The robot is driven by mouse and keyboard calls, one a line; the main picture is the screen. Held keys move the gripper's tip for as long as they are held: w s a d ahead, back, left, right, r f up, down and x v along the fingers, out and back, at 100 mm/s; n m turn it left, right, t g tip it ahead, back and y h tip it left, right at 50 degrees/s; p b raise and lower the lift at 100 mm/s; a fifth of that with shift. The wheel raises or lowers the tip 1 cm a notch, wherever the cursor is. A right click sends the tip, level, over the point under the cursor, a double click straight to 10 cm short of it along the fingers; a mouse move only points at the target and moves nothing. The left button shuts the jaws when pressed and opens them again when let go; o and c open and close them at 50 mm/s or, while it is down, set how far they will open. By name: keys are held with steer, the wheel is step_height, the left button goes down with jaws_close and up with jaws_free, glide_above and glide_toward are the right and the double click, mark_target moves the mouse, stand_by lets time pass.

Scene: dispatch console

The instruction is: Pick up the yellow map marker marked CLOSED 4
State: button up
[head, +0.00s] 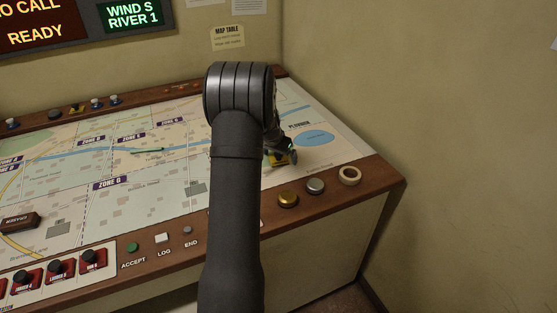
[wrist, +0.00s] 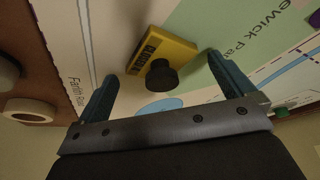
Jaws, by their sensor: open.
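The yellow map marker (wrist: 177,51) lies on the map in the wrist view. My gripper (wrist: 162,72) is open, with one blue-grey finger on each side of the knob. No contact between fingers and marker shows. In the head view, my gripper (head: 281,150) is low over the map's right part, mostly behind my own arm, with a bit of the yellow marker (head: 280,160) showing beneath it.
The map table (head: 110,211) has a gold button (head: 289,199), a silver button (head: 316,186) and a pale ring (head: 349,175) on its front rim. A brown block (head: 20,222) lies at the left. Small pieces (head: 97,104) stand along the back rim. A wall is close on the right.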

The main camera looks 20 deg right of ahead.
steer(key=c, duration=1.5)
steer(key=shift+r, duration=0.1)
